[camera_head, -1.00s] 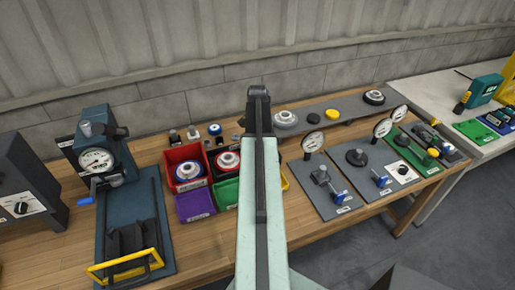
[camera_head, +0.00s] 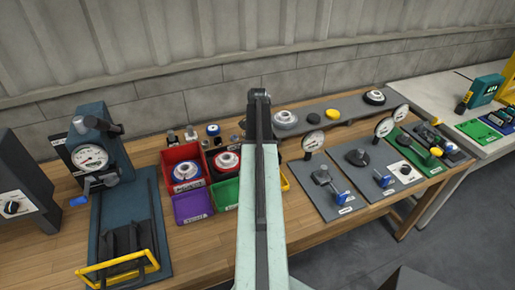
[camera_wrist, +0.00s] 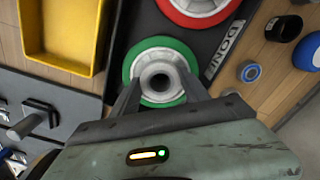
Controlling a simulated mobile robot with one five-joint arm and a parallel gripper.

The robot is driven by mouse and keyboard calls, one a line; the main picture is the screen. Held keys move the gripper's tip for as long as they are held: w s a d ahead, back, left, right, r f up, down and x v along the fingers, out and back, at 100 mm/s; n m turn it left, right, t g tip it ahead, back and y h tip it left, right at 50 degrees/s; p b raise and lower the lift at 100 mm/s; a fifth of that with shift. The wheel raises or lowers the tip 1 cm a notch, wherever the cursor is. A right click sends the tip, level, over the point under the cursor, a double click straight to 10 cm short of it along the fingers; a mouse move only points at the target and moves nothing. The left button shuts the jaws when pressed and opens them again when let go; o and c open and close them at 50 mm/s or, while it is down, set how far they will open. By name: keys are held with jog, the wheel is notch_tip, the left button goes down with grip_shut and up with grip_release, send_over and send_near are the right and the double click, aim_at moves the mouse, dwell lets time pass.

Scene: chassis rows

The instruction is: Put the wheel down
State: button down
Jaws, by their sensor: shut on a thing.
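My gripper (camera_wrist: 160,92) is shut on a green-rimmed wheel (camera_wrist: 142,56) with a pale grey hub and a dark centre hole. In the wrist view the fingers reach both sides of the hub. The wheel is over a dark tray (camera_wrist: 203,32) labelled DONE; I cannot tell whether it touches the tray. A red-rimmed wheel (camera_wrist: 199,8) is beside it, and it also shows in the head view (camera_head: 226,161). In the head view my arm hides the gripper's fingers and the green wheel.
A yellow bin (camera_wrist: 60,62) is beside the tray. A red bin (camera_head: 178,153) holds a blue-rimmed wheel (camera_head: 187,171); purple (camera_head: 193,208) and green (camera_head: 224,194) bins are in front. Small parts lie behind. Plates with gauges (camera_head: 313,141) fill the right. Bare bench shows at front left.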

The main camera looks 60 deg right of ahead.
jog(key=c, duration=0.6)
grip_release()
jog(key=shift+f, duration=0.1)
jog(key=shift+o, duration=0.2)
notch_tip(320, 180, up, 12)
jog(key=p, duration=1.2)
jog(key=shift+r, duration=0.2)
